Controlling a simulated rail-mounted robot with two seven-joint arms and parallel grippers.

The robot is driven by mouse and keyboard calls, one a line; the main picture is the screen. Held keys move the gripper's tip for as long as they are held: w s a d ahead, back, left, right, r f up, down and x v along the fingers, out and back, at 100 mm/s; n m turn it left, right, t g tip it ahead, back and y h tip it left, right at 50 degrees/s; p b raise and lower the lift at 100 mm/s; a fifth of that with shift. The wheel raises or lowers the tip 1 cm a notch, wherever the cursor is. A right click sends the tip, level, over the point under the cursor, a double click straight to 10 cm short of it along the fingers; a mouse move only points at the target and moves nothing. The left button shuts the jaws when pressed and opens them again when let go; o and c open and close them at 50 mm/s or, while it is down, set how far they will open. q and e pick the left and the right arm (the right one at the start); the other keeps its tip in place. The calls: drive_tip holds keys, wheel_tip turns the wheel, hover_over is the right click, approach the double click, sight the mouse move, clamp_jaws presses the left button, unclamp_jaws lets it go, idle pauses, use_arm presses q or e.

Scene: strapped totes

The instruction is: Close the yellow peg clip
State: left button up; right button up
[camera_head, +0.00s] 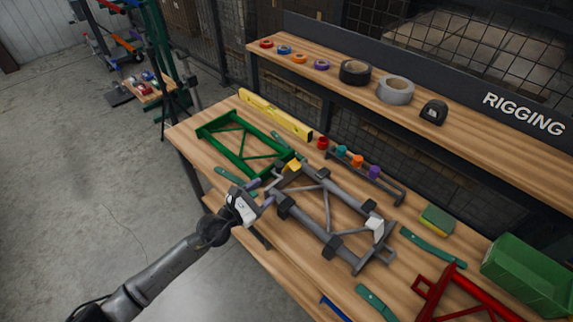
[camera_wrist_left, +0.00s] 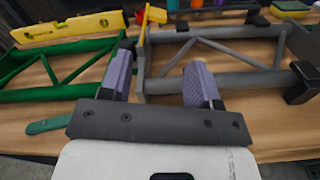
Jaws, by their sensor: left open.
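The yellow peg clip (camera_head: 293,166) sits at the far left corner of a grey frame (camera_head: 325,207) on the wooden bench. In the left wrist view the clip (camera_wrist_left: 155,14) shows near the top, beyond the grey frame's corner. I cannot tell whether it is open or closed. My left gripper (camera_head: 261,193) is open and empty at the grey frame's near left end, short of the clip. Its two purple-grey fingers (camera_wrist_left: 158,78) stand apart, with the frame's left end between them in that view. My right gripper is not in view.
A green frame (camera_head: 243,143) and a yellow level (camera_head: 275,115) lie left of the grey frame. Coloured pegs (camera_head: 357,160) stand on a rack behind it. A red frame (camera_head: 462,300) and a green bin (camera_head: 530,272) are at the right. A shelf (camera_head: 430,92) with tape rolls runs behind.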

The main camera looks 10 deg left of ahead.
sight(292, 168)
use_arm(q)
drive_tip(key=shift+m, duration=0.4)
drive_tip(key=b+x, duration=0.6)
drive_tip(key=x, duration=0.6)
drive_tip(key=shift+w+f, duration=0.1)
drive_tip(key=shift+w, duration=0.15)
drive_tip(key=shift+w+d+b, duration=0.45)
drive_tip(key=shift+w, duration=0.05)
drive_tip(key=shift+c, duration=1.4)
drive_tip(key=shift+r, duration=0.2)
drive_tip(key=c, duration=0.6)
drive_tip(key=shift+o, duration=0.2)
drive_tip(key=shift+w, duration=0.1)
